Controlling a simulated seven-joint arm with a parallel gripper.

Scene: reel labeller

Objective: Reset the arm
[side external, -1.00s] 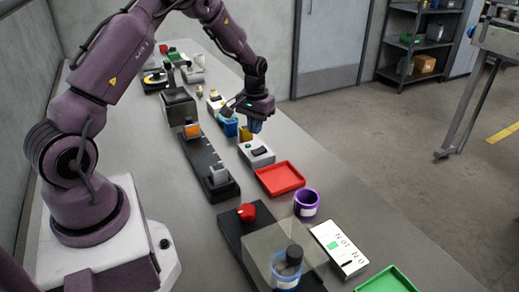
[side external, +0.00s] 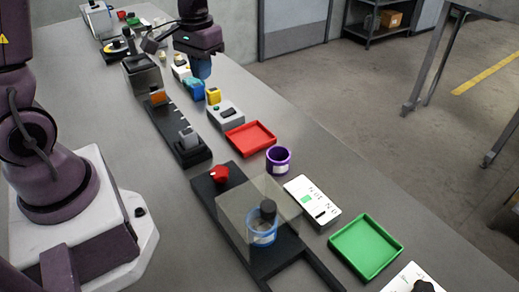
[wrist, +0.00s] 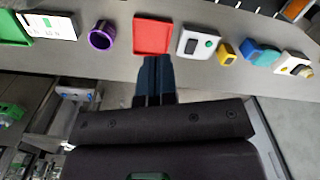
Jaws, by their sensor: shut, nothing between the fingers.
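My gripper (side external: 202,66) is shut and empty, raised above the far part of the bench in the side external view. Its blue fingers point down, over the area of the small blue (side external: 194,88) and yellow (side external: 213,95) items. In the wrist view the dark blue fingers (wrist: 154,80) are pressed together, with their tips just below the red tray (wrist: 152,36) in the picture. No object is between them. How high the fingers are above the bench is hard to tell.
The bench holds a purple cup (side external: 278,160), a green tray (side external: 366,247), a clear box (side external: 240,205) around a blue-rimmed jar, a red knob (side external: 219,174), a dark rail (side external: 178,132) and a white label device (side external: 312,200). Open floor lies right of the bench.

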